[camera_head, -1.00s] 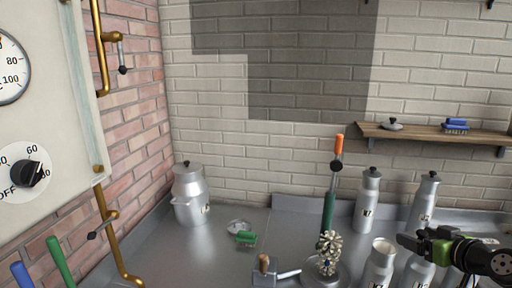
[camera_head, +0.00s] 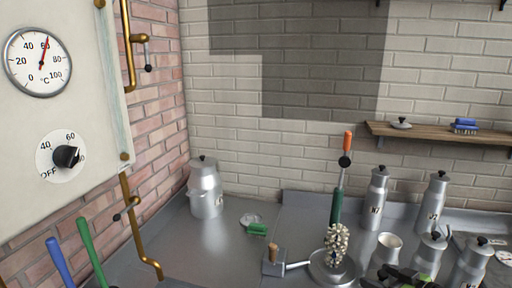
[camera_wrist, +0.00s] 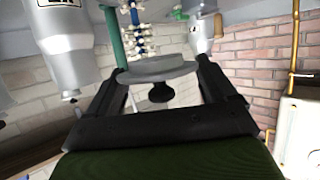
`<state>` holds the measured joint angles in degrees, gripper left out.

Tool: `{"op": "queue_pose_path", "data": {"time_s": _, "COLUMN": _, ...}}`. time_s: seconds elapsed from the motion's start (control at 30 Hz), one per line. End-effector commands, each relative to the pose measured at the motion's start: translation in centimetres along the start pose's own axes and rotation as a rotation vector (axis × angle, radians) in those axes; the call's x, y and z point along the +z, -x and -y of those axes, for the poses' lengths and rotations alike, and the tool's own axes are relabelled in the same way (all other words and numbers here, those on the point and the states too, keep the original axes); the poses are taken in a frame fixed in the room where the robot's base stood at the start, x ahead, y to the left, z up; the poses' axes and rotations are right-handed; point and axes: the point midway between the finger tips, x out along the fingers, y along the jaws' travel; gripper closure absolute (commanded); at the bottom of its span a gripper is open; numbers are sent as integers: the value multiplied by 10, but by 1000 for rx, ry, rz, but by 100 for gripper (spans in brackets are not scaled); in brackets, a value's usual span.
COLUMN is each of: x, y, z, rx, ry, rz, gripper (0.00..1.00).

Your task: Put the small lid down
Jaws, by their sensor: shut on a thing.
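In the wrist view, a grey round lid (camera_wrist: 157,70) with a black knob sits between the fingers of my gripper (camera_wrist: 157,62). My gripper is shut on it; the knob points toward the lower part of that picture. In the head view my gripper (camera_head: 398,278) shows only partly at the bottom edge, near an open-topped can (camera_head: 386,250), and the held lid cannot be made out there. Another small lid (camera_head: 401,124) with a dark knob lies on the wooden shelf (camera_head: 430,135).
Several lidded milk cans stand at the right, one of them at the back (camera_head: 375,200). A large can (camera_head: 206,190) stands at the left. A green brush (camera_head: 257,230), a tall green-handled brush (camera_head: 337,208) and a wooden-handled tool (camera_head: 273,257) occupy the middle. Bare counter lies between.

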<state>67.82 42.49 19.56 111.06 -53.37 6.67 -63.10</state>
Motion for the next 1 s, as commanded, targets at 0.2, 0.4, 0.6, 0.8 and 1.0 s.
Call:
{"op": "queue_pose_path", "data": {"time_s": 0.2, "x": 49, "y": -52, "z": 104, "rx": -264, "ry": 92, "rz": 0, "gripper": 46}}
{"op": "queue_pose_path", "data": {"time_s": 0.4, "x": 73, "y": -67, "z": 180, "rx": -434, "ry": 173, "rz": 0, "gripper": 46}}
{"op": "queue_pose_path", "data": {"time_s": 0.6, "x": 77, "y": -69, "z": 194, "rx": -465, "ry": 193, "rz": 1, "gripper": 46}}
{"op": "queue_pose_path", "data": {"time_s": 0.8, "x": 76, "y": -68, "z": 193, "rx": -462, "ry": 192, "rz": -1, "gripper": 46}}
{"op": "queue_pose_path", "data": {"time_s": 1.0, "x": 76, "y": -68, "z": 193, "rx": -462, "ry": 192, "rz": 0, "gripper": 46}}
